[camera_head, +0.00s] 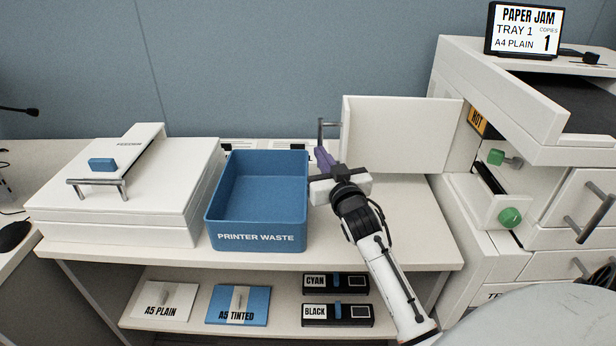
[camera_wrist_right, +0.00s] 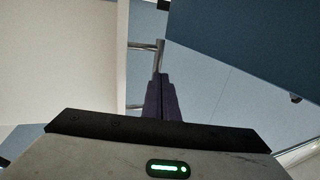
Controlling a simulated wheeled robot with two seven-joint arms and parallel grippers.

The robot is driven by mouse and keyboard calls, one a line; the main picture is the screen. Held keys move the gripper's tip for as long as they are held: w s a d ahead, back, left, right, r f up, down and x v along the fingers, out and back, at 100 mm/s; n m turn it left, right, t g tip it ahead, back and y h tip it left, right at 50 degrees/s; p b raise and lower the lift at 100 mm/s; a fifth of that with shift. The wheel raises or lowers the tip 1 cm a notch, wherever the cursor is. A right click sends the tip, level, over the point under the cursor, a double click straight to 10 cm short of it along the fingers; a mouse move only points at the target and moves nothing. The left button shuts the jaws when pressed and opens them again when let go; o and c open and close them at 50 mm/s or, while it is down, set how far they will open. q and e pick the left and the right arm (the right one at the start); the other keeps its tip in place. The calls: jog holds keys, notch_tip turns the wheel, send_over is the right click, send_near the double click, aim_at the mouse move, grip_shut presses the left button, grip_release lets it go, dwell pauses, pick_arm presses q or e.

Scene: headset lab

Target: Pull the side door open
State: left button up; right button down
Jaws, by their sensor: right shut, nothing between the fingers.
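The side door (camera_head: 400,135) is a white panel standing swung out from the left side of the printer, with the inside of the printer showing at its right. Its grey bar handle (camera_head: 321,130) is at the door's left edge. My right gripper (camera_head: 322,154), with purple fingers, is shut and empty just below and beside the handle. In the right wrist view the closed fingers (camera_wrist_right: 162,92) point along the handle (camera_wrist_right: 145,45), and the door (camera_wrist_right: 60,60) fills the left side. Whether they touch the handle, I cannot tell. My left gripper is not in view.
A blue printer waste bin (camera_head: 257,238) stands on the table close to the left of my right gripper. A white feeder unit (camera_head: 120,215) is further left. Inside the printer (camera_head: 545,205) are green knobs (camera_head: 510,217). Cartridges and paper packs lie on the lower shelf (camera_head: 285,320).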

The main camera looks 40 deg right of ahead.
jog(key=shift+w+d, duration=0.2)
jog(key=shift+d, duration=0.15)
jog(key=v, duration=1)
jog(key=shift+s, duration=0.2)
jog(key=shift+s, duration=0.1)
